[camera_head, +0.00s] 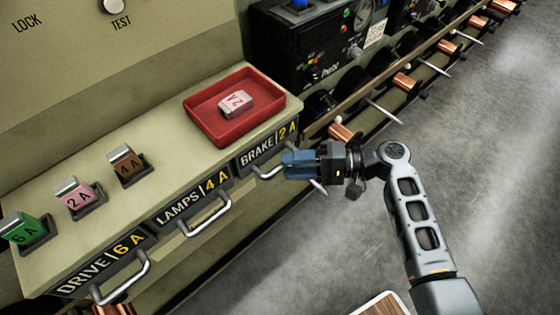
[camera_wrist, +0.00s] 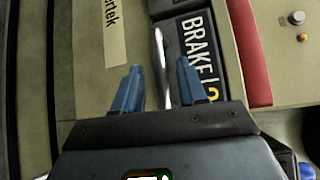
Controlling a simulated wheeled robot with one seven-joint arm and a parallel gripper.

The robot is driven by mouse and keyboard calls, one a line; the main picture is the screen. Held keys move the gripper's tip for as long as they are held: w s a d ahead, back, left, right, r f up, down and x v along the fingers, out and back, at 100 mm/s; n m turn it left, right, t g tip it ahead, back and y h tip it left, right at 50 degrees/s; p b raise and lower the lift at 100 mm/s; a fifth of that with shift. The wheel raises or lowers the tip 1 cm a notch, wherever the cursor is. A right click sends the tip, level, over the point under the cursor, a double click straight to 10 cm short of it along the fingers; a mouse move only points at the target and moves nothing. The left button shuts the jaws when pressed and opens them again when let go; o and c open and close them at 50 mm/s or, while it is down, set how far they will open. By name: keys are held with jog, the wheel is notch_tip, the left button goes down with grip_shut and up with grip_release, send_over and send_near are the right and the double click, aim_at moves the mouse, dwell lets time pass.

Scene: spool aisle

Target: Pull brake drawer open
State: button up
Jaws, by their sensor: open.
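The brake drawer (camera_head: 265,150), labelled BRAKE 2 A, is the rightmost in the row under the counter and looks shut. Its bar handle (camera_head: 266,174) shows to the left of my gripper (camera_head: 288,165), whose blue fingers partly hide it. In the wrist view, my gripper (camera_wrist: 160,72) is open. The silver handle (camera_wrist: 160,58) runs lengthwise between the two blue fingers. I see no clear contact. The BRAKE label (camera_wrist: 197,50) is just right of the handle there.
The lamps drawer (camera_head: 192,198) and drive drawer (camera_head: 104,267) are to the left, with similar handles.

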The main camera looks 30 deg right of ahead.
aim_at(280, 166)
jog(key=shift+x, duration=1.8)
grip_shut()
